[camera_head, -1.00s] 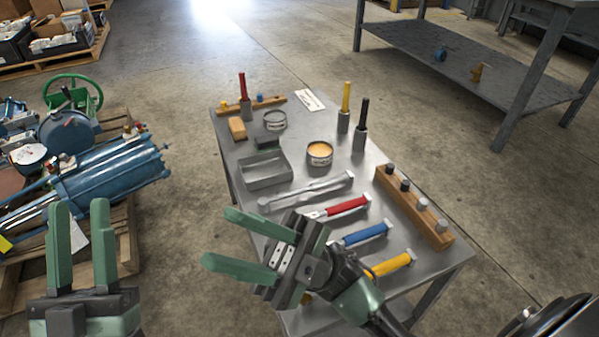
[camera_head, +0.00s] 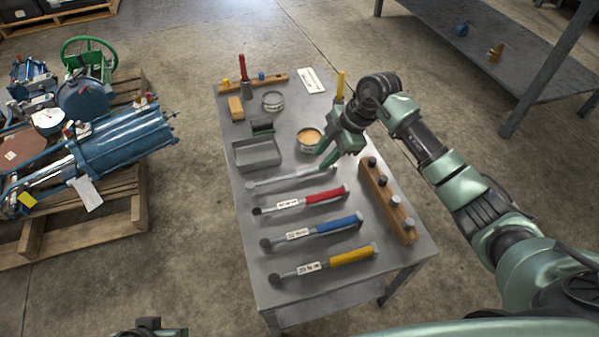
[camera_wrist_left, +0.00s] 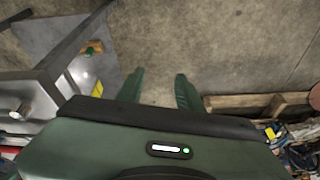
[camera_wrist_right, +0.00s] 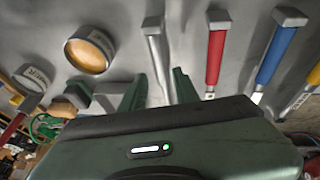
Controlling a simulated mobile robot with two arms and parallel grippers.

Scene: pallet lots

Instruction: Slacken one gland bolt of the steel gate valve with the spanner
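A plain grey long-handled tool (camera_head: 285,182), likely the spanner, lies on the metal table (camera_head: 250,215); it also shows in the right wrist view (camera_wrist_right: 154,45). My right gripper (camera_head: 330,160) is over its right end, fingers pointing down. In the right wrist view the fingers are apart, with the grey tool between them in the picture; I cannot tell whether they touch it. My left gripper (camera_wrist_left: 159,88) is open and empty over the floor, mostly out of the head view. A valve with a green handwheel (camera_head: 66,46) stands on the left pallet; its gland bolts cannot be made out.
Red (camera_head: 325,196), blue (camera_head: 338,226) and yellow-handled (camera_head: 350,256) tools lie nearer on the table. A wooden block with pegs (camera_head: 389,205), a grey tray (camera_head: 258,165) and a tin (camera_head: 308,138) are close by. A blue cylinder (camera_head: 125,140) lies on the pallet (camera_head: 110,223).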

